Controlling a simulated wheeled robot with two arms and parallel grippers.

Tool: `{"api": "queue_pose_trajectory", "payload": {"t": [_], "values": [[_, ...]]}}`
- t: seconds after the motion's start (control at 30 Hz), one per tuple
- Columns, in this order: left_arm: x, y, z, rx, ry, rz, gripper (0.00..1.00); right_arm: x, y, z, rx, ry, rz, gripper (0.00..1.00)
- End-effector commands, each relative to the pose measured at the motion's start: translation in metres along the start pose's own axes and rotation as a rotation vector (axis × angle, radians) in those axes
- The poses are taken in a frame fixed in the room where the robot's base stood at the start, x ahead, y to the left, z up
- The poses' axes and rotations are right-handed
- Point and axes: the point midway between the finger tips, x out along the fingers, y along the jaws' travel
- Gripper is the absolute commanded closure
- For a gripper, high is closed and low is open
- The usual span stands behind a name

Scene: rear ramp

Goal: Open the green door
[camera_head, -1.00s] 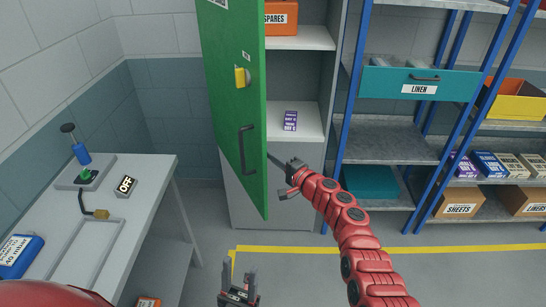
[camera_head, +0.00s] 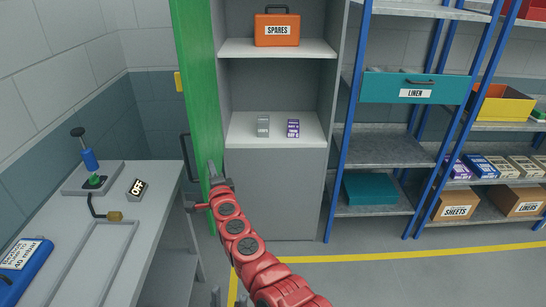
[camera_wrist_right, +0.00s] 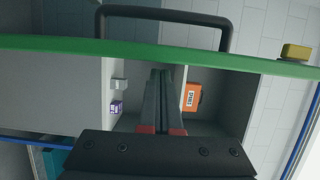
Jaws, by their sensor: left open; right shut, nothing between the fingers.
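The green door (camera_head: 197,85) stands wide open on the cabinet's left side, seen nearly edge-on. Its black handle (camera_head: 185,158) is on the outer face, turned left. In the right wrist view the door (camera_wrist_right: 75,46) crosses as a green strip with the handle (camera_wrist_right: 167,14) beyond it. My right gripper (camera_head: 212,168) is shut and empty on the door's inner side, close to its lower free edge; I cannot tell if it touches. Its fingers show in the wrist view (camera_wrist_right: 160,85). My left gripper (camera_head: 228,297) is open, only its fingertips showing at the bottom edge.
A workbench (camera_head: 150,215) stands close left of the door. A blue-framed shelf rack (camera_head: 345,140) stands to the right.

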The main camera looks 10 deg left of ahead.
Motion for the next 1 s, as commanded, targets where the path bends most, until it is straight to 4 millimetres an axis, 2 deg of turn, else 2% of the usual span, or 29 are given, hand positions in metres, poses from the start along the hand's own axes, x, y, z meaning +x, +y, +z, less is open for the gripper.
{"api": "queue_pose_trajectory", "payload": {"t": [0.07, 0.2, 0.43, 1.0], "values": [[-0.016, 0.001, 0.003, 0.000, 0.000, 0.000, 0.50, 0.004, 0.010, 0.013, -0.007, 0.009, 0.007, 1.00], [-0.034, 0.002, 0.005, 0.001, 0.003, -0.001, 0.50, 0.011, 0.012, 0.033, -0.010, 0.041, 0.010, 1.00], [-0.057, 0.005, 0.014, -0.002, -0.025, 0.006, 0.50, 0.013, 0.002, 0.060, -0.003, 0.086, -0.002, 1.00], [-0.059, 0.003, 0.011, 0.000, -0.003, 0.001, 0.50, 0.014, -0.003, 0.060, 0.003, 0.127, -0.008, 1.00]]}}
